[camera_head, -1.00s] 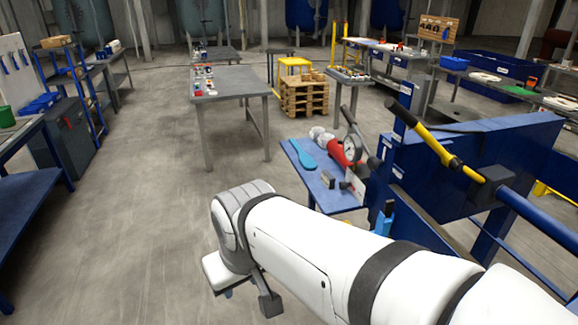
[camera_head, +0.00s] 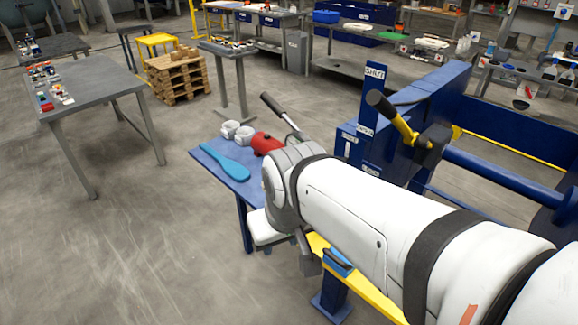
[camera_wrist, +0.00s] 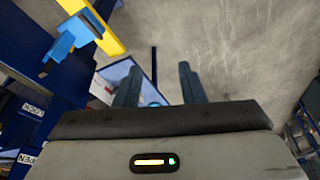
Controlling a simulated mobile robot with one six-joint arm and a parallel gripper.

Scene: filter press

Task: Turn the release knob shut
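I cannot make out the release knob in either view. A red pump body (camera_head: 266,143) with a dark-gripped lever (camera_head: 281,112) sits on a small blue table (camera_head: 218,160). My white arm hides the rest of the pump, including the gauge side. In the wrist view my gripper (camera_wrist: 158,82) shows two grey-blue fingers set apart, with nothing held between them. Part of a light blue surface (camera_wrist: 118,72) shows beyond the left finger. In the head view the fingers are hidden; my wrist is over the table's near side.
A blue press frame (camera_head: 440,100) with a post labelled SHUT (camera_head: 375,73) and a yellow, black-gripped lever (camera_head: 396,122) stands to the right. A light-blue paddle-shaped tool (camera_head: 225,163) lies on the small table. A yellow bar (camera_wrist: 100,30) is close by in the wrist view.

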